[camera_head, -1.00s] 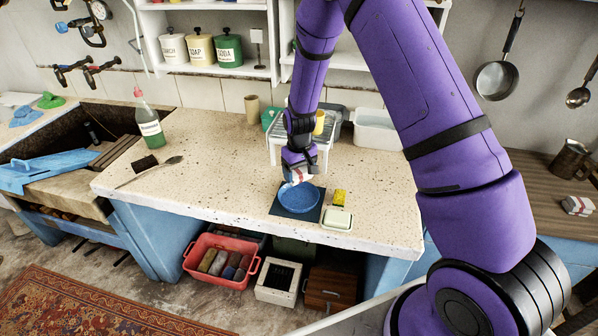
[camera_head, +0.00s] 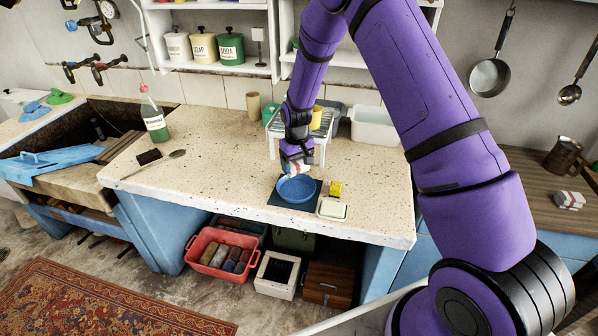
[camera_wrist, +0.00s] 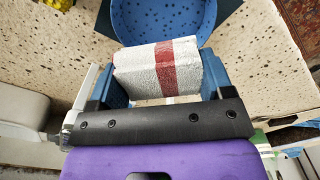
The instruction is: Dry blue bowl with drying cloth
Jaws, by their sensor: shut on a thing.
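The blue bowl (camera_head: 296,190) stands upright on a dark square mat (camera_head: 275,199) near the front edge of the stone counter. Its inside shows dark spots in the wrist view (camera_wrist: 165,22). My gripper (camera_head: 296,166) is shut on the drying cloth (camera_wrist: 145,72), a folded white cloth with a red stripe. In the wrist view the cloth (camera_head: 290,172) is between the two blue fingers, at the bowl's near rim. In the head view it is at the bowl's back edge. I cannot tell whether it touches the bowl.
A yellow sponge (camera_head: 335,188) and a pale soap dish (camera_head: 331,209) stand right of the mat. A white rack (camera_head: 272,133) and a white basin (camera_head: 375,126) are behind my gripper. A green bottle (camera_head: 155,124) stands at left. The counter's left middle is mostly clear.

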